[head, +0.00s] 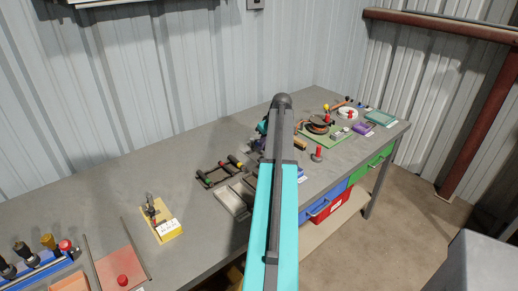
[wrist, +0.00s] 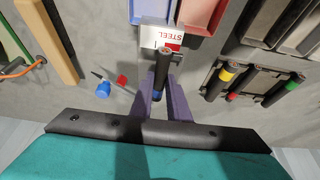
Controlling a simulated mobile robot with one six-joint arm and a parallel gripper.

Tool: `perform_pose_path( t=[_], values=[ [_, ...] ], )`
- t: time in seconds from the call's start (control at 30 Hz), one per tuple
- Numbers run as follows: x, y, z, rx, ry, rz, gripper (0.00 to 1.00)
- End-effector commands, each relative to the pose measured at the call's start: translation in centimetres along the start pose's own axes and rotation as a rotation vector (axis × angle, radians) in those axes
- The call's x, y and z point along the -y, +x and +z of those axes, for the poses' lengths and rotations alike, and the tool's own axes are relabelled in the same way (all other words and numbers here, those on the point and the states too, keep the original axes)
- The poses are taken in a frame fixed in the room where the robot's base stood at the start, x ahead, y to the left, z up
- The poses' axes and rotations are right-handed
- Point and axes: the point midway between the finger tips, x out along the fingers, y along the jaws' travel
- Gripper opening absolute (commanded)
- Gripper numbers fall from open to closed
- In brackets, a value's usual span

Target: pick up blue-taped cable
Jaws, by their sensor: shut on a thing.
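In the wrist view my gripper (wrist: 164,92) has its purple fingers shut on a short black cable (wrist: 160,75). A blue tape band shows low on this cable, between the fingers. Its copper-coloured cut end points towards the top of the picture. In the head view my arm hides the gripper and the held cable.
A dark rack (wrist: 222,72) to the right holds cables with yellow, red and green tape. A small blue-handled item (wrist: 103,90) and a red piece (wrist: 121,81) lie to the left.

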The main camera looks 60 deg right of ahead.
Motion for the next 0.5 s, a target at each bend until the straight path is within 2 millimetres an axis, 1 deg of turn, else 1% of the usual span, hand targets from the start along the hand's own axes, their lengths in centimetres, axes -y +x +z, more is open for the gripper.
perform_pose_path(
  t=[0.03, 0.3, 0.5],
  values=[
    [-0.6, -0.2, 1.1, -0.002, 0.003, 0.002, 0.0],
    [-3.8, -2.8, 5.7, -0.002, 0.003, 0.001, 0.0],
    [-5.5, -4.3, 8.2, -0.002, 0.001, 0.001, 0.0]
  ],
)
